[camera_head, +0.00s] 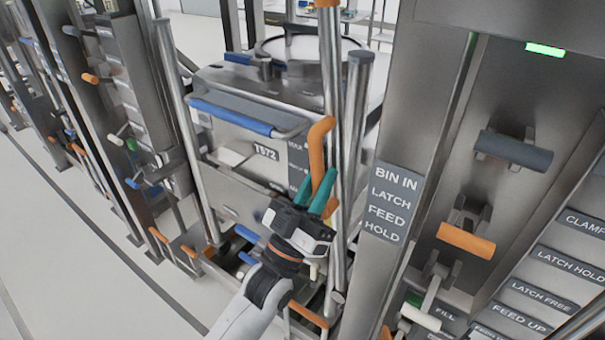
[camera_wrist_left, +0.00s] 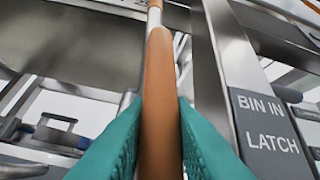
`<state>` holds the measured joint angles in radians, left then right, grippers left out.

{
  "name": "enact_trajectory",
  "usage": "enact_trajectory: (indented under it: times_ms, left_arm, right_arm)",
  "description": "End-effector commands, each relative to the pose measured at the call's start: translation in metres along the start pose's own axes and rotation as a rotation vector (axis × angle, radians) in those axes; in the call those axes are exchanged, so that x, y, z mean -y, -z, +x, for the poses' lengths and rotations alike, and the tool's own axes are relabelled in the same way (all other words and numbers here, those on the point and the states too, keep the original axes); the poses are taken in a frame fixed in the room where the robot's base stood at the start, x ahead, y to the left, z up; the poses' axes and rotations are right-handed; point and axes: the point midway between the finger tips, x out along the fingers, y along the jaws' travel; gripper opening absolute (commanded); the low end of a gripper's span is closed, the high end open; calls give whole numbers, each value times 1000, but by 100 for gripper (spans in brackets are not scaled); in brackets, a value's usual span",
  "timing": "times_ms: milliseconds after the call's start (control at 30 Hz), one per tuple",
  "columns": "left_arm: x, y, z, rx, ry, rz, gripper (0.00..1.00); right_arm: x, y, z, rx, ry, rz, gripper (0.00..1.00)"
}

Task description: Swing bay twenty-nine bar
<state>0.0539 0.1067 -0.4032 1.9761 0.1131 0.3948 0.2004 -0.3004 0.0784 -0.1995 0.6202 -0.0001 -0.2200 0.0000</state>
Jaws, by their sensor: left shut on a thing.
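An orange bar (camera_head: 319,150) stands roughly upright at a steel post, with a bend at its top, left of the sign reading BIN IN, LATCH, FEED, HOLD (camera_head: 389,203). My left gripper (camera_head: 318,192), with green fingers, is shut on the bar's lower part. In the left wrist view the orange bar (camera_wrist_left: 158,95) runs up between the two green fingers (camera_wrist_left: 158,135), which touch it on both sides. No bay number twenty-nine is readable. My right gripper does not show in either view.
A steel bin marked T572 (camera_head: 265,152) with a blue-gripped handle (camera_head: 230,117) stands behind the posts. On the right panel are a dark handle (camera_head: 514,150), an orange handle (camera_head: 466,240) and a white-tipped lever (camera_head: 421,317). Open floor (camera_head: 60,230) lies at left.

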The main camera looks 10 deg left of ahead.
Motion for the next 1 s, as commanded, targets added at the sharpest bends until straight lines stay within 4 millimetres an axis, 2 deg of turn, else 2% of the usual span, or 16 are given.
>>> enact_trajectory:
  times_ms: [433,467,567,900,1000]
  left_arm:
    - [3,2,-1,-7,5,4,0]
    - [3,3,-1,-7,4,4,23]
    - [3,2,-1,-6,4,4,39]
    - [2,2,-1,-4,4,4,41]
    - [2,3,-6,-6,4,5,41]
  right_arm:
    - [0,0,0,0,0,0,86]
    - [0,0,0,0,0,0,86]
    - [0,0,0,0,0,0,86]
    - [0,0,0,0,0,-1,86]
    - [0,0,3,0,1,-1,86]
